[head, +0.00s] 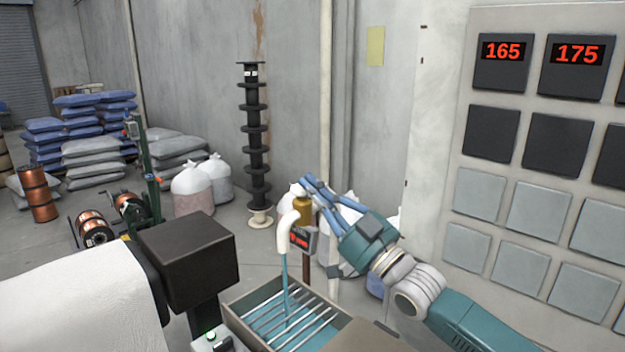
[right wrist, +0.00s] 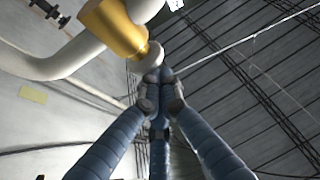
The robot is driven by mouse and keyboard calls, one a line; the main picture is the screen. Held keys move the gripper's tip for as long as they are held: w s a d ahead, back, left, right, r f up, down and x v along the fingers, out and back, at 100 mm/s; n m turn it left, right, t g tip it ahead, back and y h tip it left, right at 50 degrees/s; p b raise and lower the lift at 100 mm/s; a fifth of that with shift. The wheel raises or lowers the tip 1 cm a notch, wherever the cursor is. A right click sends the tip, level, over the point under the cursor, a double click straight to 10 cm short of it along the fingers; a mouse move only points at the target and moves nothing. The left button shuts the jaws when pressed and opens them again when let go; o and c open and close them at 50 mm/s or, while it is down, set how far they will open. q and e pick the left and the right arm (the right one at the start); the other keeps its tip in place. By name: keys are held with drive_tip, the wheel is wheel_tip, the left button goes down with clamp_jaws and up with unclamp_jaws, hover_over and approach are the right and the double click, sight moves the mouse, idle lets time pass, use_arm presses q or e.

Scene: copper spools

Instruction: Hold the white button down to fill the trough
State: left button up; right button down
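The trough (head: 262,292) stands at the bottom middle of the head view, with pale bars across it. A teal stream (head: 286,285) runs from the curved white spout (head: 288,228) into it. A brass valve body (head: 303,208) sits above the spout; it also shows in the right wrist view (right wrist: 115,28). My right gripper (head: 312,186) is beside the brass body with its blue fingers drawn together. In the right wrist view, its fingertips (right wrist: 160,76) meet at the small white button (right wrist: 151,57) and appear to touch it. The fingers hide the button in the head view. My left gripper is out of view.
A small red-lit display (head: 300,239) hangs by the spout. A dark brown box (head: 190,262) and a white roll (head: 75,300) stand left of the trough. A wall panel (head: 500,190) reads 165 and 175. Sacks (head: 90,150) and copper spools (head: 38,193) are farther back.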

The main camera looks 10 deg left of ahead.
drive_tip(key=s+d+b, duration=0.1)
drive_tip(key=s+d, duration=0.4)
drive_tip(key=d, duration=0.3)
idle(0.4)
drive_tip(key=shift+s+a+f, duration=0.1)
drive_tip(key=shift+s+f, duration=0.05)
